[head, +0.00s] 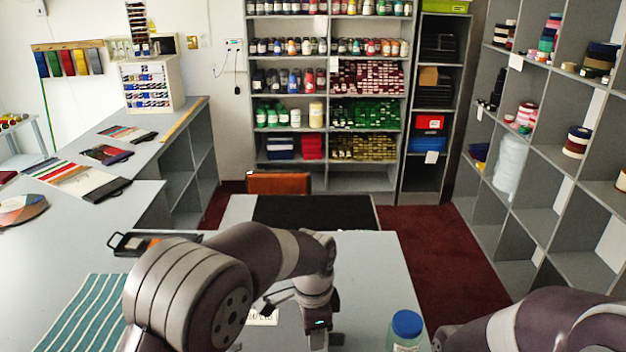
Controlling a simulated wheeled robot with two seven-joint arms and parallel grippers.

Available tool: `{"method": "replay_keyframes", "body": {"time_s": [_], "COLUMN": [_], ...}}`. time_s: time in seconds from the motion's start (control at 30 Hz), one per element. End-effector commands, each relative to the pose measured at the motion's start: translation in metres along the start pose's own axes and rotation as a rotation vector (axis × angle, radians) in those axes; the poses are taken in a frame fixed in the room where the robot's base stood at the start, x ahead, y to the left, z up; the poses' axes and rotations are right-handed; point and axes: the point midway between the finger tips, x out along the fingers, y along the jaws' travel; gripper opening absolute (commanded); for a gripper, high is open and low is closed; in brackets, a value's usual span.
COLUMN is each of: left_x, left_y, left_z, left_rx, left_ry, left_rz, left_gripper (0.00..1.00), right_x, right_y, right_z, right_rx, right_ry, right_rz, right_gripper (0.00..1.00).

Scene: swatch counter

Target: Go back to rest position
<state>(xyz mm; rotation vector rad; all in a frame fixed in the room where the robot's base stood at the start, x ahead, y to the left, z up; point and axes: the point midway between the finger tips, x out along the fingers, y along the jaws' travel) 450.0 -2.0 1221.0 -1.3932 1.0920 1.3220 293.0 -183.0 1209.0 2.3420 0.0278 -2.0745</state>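My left arm reaches across the grey counter (375,265) and bends down at the wrist. My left gripper (320,341) points down near the bottom edge of the head view, low over the counter. Its fingertips are cut off or too small to judge, so I cannot tell whether it is open or shut. My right arm shows at the bottom right corner, but its gripper is out of view. A clear jar with a blue lid (407,323) stands upright to the right of the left gripper, apart from it.
A striped teal cloth (88,308) lies at the left. A dark tray (128,244) sits behind my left arm, and a white card (262,317) lies beside the wrist. A black mat (315,212) and an orange chair back (279,183) are beyond. Shelves (330,90) line the back.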

Motion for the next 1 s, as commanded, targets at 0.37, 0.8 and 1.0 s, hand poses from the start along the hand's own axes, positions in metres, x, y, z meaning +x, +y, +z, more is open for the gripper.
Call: {"method": "replay_keyframes", "body": {"time_s": [0.37,0.8,1.0], "left_x": [0.051,0.107,0.103], "left_y": [0.043,0.119,0.119], "left_z": [0.075,0.216,0.216], "left_rx": [-0.666,-1.341,-1.343], "left_ry": [0.014,0.064,0.061], "left_rz": [-0.014,-0.07,-0.068], "left_gripper": [0.38,0.38,0.38], "right_x": [0.029,0.104,0.1], "right_y": [0.0,0.0,0.0], "right_z": [0.004,0.013,0.012], "right_rx": [0.0,0.0,0.0], "right_ry": [0.0,-0.001,0.0], "right_rz": [0.0,0.0,0.0], "right_gripper": [0.47,0.47,0.47]}}
